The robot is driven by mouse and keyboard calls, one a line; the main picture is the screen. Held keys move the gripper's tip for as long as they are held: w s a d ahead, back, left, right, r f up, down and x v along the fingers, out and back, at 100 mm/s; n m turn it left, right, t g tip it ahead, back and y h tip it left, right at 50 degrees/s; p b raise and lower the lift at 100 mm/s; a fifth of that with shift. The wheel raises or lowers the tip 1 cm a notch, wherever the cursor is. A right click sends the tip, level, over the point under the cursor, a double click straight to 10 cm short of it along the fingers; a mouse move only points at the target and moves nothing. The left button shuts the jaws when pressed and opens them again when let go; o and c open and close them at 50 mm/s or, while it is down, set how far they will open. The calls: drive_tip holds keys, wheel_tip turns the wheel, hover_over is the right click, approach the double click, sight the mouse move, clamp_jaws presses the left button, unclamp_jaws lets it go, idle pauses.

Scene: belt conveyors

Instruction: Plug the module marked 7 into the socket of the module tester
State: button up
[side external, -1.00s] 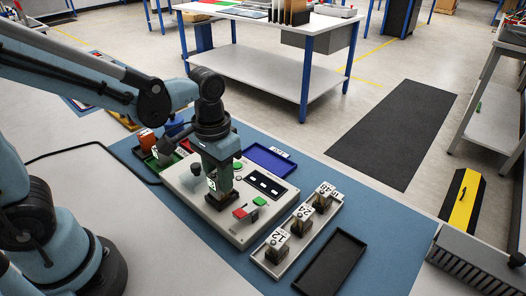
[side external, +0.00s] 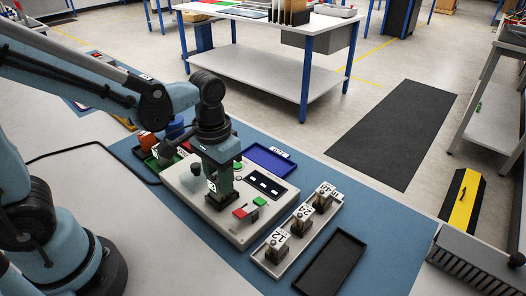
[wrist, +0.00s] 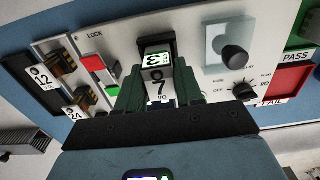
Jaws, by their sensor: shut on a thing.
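My gripper (wrist: 160,98) is shut on the module marked 7 (wrist: 158,86), whose white face shows between the green fingers in the wrist view. A dark block with a lit, green-edged label (wrist: 157,60) shows just beyond it. In the side view my gripper (side external: 219,180) points down at the white panel of the module tester (side external: 240,230). The socket is hidden by the gripper and module, so I cannot tell whether the module is seated. The tester also carries a red and green lever block (wrist: 99,74), a black knob (wrist: 235,59) and a rotary dial (wrist: 245,91).
Modules marked 12 (side external: 277,241), 24 (side external: 303,217) and 48 (side external: 324,195) stand in a rack right of the tester. An empty black tray (side external: 330,265) lies beside it. A blue tray (side external: 269,160) and a red FAIL tray (wrist: 289,85) lie around the tester.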

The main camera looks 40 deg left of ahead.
drive_tip(key=shift+f, duration=0.5)
idle(0.5)
drive_tip(key=o, duration=1.6)
drive_tip(key=shift+c, duration=0.2)
drive_tip(key=shift+r, duration=0.1)
drive_tip(key=shift+r, duration=3.65)
